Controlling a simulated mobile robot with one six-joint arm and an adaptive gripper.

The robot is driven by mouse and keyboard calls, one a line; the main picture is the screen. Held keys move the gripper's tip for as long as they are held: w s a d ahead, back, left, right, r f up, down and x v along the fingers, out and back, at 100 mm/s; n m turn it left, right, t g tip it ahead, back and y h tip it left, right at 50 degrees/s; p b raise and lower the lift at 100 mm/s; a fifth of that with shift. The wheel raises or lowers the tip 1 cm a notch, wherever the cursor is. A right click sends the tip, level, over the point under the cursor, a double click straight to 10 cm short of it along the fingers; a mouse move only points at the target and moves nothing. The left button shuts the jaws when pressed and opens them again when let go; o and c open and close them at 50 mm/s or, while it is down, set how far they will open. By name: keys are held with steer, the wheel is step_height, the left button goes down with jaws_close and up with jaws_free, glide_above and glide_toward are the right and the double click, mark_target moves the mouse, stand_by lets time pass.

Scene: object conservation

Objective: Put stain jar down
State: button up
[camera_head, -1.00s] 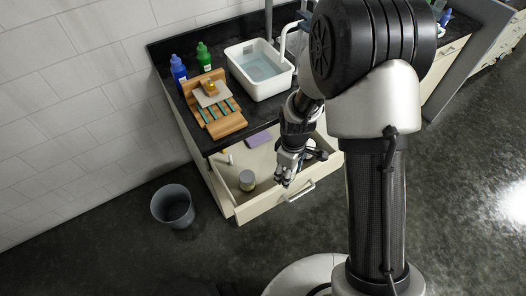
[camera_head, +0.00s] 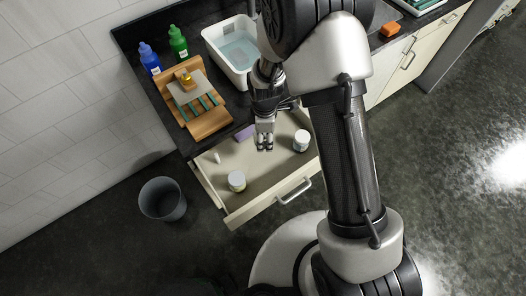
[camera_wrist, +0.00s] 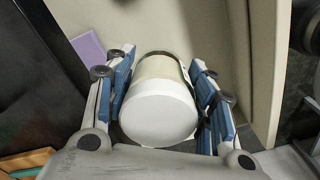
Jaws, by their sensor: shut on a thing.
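My gripper (camera_head: 264,146) is over the open drawer, near its counter side. In the wrist view, the gripper (camera_wrist: 165,105) has its blue-padded fingers on both sides of a jar with a white lid (camera_wrist: 158,118) and a cream body, and is shut on it. I take this as the stain jar; no label shows. In the head view the held jar cannot be made out behind the gripper. Two other pale-lidded jars stand in the drawer (camera_head: 262,196): one at the front left (camera_head: 237,181), one at the right (camera_head: 301,141).
A purple sponge (camera_head: 244,132) and a small white item (camera_head: 216,157) lie in the drawer. Above it, the dark counter carries a wooden rack (camera_head: 205,118), blue (camera_head: 150,60) and green bottles (camera_head: 178,42) and a white basin (camera_head: 213,37). A grey bin (camera_head: 162,199) stands on the floor.

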mark_target(264, 158)
step_height(264, 158, down, 12)
steer(key=b, duration=0.3)
steer(key=shift+w+f, duration=0.1)
steer(key=shift+f, duration=0.15)
steer(key=shift+f, duration=0.25)
steer(key=o, duration=1.2)
steer(key=shift+r, duration=0.15)
